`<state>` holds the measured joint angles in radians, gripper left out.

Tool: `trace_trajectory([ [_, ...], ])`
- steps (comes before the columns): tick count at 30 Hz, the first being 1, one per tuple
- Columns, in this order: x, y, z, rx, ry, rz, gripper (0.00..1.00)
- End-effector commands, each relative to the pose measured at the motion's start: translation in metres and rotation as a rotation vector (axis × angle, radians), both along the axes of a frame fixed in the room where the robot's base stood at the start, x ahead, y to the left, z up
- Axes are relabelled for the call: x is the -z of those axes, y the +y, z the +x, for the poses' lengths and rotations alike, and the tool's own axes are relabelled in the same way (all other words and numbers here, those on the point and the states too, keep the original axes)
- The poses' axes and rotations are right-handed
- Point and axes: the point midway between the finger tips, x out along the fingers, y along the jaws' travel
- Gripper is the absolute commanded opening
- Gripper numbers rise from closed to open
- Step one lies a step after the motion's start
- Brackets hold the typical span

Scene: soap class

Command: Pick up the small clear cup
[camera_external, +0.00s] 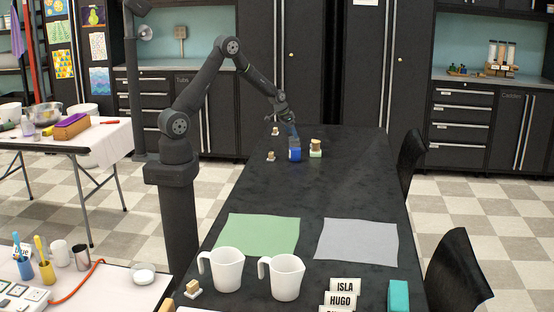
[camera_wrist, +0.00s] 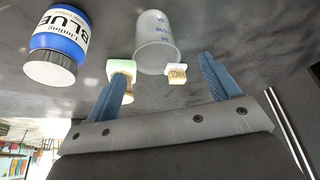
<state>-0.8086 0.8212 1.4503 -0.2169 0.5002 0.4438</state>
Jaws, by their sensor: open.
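The small clear cup (camera_wrist: 155,45) is translucent with faint blue marks. It shows in the wrist view at the top middle, beyond and between my two blue fingers. My gripper (camera_wrist: 163,84) is open, with nothing between its fingers. The cup stands apart from the fingers. In the external view my gripper (camera_external: 290,124) is over the far part of the black table, just above a blue bottle (camera_external: 294,154). I cannot make out the cup clearly in that view.
In the wrist view the blue-labelled bottle (camera_wrist: 58,47) is left of the cup. A pale green block (camera_wrist: 121,70) and a small stamped block (camera_wrist: 176,73) flank the cup. Green (camera_external: 258,234) and grey (camera_external: 357,240) mats and white mugs (camera_external: 227,270) lie nearer the external camera.

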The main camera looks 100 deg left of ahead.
Motion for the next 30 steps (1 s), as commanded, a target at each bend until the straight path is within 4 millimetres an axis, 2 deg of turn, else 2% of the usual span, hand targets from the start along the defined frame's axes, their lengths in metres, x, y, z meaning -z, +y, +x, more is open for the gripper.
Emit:
trace_trajectory([
  [5, 0.010, 0.000, 0.003, 0.000, 0.001, -0.002, 0.81],
  [13, 0.045, 0.003, 0.014, 0.000, 0.002, -0.001, 0.81],
  [23, 0.052, 0.005, 0.017, 0.000, 0.000, 0.000, 0.81],
  [25, 0.052, 0.005, 0.016, 0.000, 0.000, 0.000, 0.73],
  [30, 0.052, 0.005, 0.016, 0.000, 0.000, 0.000, 0.39],
])
